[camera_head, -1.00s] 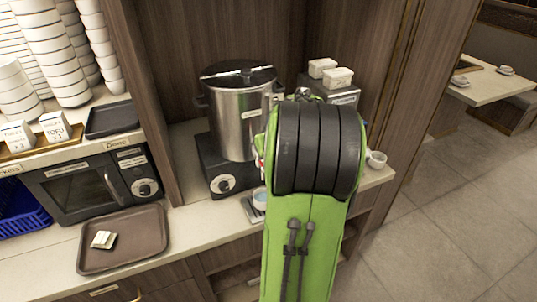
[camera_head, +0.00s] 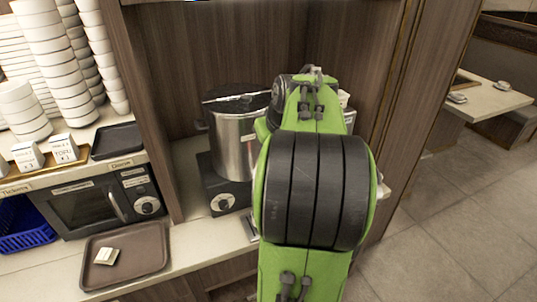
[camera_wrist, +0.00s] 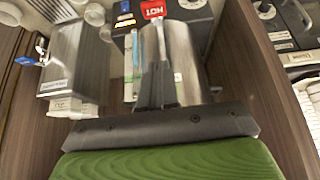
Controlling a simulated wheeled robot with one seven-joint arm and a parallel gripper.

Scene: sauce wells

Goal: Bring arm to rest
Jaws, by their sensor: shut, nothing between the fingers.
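My green and black arm (camera_head: 315,190) rises in front of the right part of the counter in the head view and hides my gripper there. In the wrist view, my gripper (camera_wrist: 157,72) shows as dark, narrow fingers beyond a black bar and green housing. The fingers are together with nothing held. A steel pot (camera_wrist: 188,75) is behind them. In the head view, this pot (camera_head: 235,145) stands on a dark burner, left of my arm.
A brown tray (camera_head: 125,262) with a small pale block lies on the counter (camera_head: 185,258). A dark oven (camera_head: 95,205), a blue basket (camera_head: 22,228) and stacked white bowls (camera_head: 45,60) stand at left. Wooden panels flank the pot. Open floor (camera_head: 450,215) lies at right.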

